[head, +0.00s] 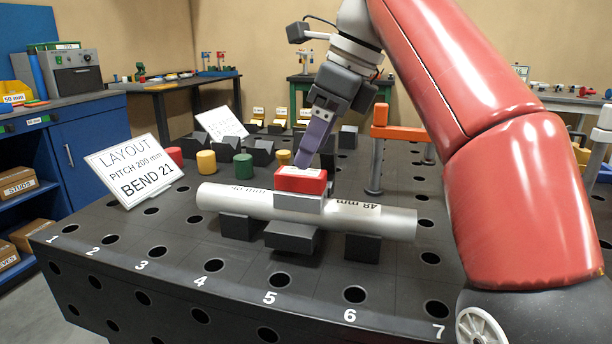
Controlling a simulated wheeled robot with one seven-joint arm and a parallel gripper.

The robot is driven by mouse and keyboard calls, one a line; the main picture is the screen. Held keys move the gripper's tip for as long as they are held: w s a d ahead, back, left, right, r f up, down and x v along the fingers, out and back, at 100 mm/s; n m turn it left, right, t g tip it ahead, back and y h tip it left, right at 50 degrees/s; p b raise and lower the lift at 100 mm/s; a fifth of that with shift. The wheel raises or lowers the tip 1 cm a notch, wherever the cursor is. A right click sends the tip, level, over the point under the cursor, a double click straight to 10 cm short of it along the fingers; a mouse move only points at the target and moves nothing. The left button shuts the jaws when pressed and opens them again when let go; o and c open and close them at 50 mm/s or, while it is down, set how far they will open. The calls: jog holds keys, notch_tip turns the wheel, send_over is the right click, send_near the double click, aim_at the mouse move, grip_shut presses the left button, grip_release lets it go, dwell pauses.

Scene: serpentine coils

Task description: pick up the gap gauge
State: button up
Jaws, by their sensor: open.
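My gripper (303,163) points down with its purple fingers just over a red block (301,181) with a pale label on top. The fingers overlap the block's back edge in the head view; I cannot tell whether they touch it. The block sits on a grey metal piece (298,203) across the middle of a silver pipe (232,200). No part carries a readable gap gauge name; the red block may be it. The jaws are open, though the fingers overlap from this side and the space between them is hidden.
The pipe lies on dark supports (362,247) on the holed black table (180,262). An orange-armed post (376,160) stands close right of the gripper. Several coloured cylinders (243,166) and a layout sign (135,170) stand left. The table's front strip is clear.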

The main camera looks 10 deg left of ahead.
aim_at(301, 172)
jog(key=shift+w+a+f, duration=0.15)
jog(key=shift+w+f, duration=0.05)
jog(key=shift+f, duration=0.1)
jog(key=shift+s+x, duration=0.2)
jog(key=shift+x, duration=3.4)
